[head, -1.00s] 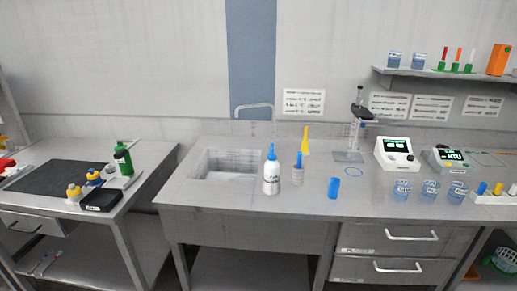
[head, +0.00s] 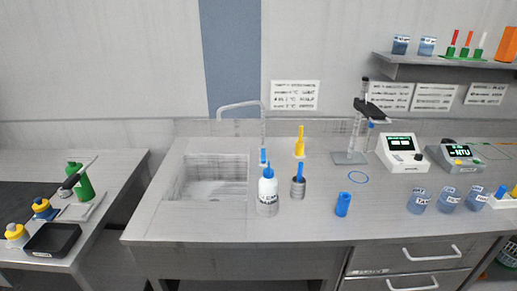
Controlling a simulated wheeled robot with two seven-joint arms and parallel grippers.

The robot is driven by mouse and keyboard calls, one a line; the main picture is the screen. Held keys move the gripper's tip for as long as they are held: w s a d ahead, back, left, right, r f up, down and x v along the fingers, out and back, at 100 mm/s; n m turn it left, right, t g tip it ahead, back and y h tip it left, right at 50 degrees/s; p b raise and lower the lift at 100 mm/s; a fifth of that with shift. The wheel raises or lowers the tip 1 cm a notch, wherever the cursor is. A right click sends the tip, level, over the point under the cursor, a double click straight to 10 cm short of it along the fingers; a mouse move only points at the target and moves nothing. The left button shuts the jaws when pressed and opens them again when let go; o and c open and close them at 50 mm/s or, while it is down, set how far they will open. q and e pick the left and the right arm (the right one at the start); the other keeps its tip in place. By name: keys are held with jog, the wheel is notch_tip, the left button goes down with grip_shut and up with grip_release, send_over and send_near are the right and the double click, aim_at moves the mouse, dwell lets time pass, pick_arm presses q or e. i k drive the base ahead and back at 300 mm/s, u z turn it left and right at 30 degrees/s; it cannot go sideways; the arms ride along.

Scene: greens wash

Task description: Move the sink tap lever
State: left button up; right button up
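The sink tap (head: 241,105) is a thin grey curved spout standing behind the sink basin (head: 207,178), which is set into the left part of the middle bench. A small blue piece (head: 263,156) shows at the lower right of the spout, just above the wash bottle; I cannot tell whether it is the tap lever or the bottle's tip. No separate lever can be made out clearly. Neither gripper is in view.
A white wash bottle (head: 267,196) with a blue cap stands right of the basin. A side table (head: 112,172) stands left, across a gap. The bench front left is clear.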

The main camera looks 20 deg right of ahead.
aim_at(263, 148)
jog(key=z, duration=0.55)
jog(key=i, duration=0.65)
jog(key=z, duration=0.7)
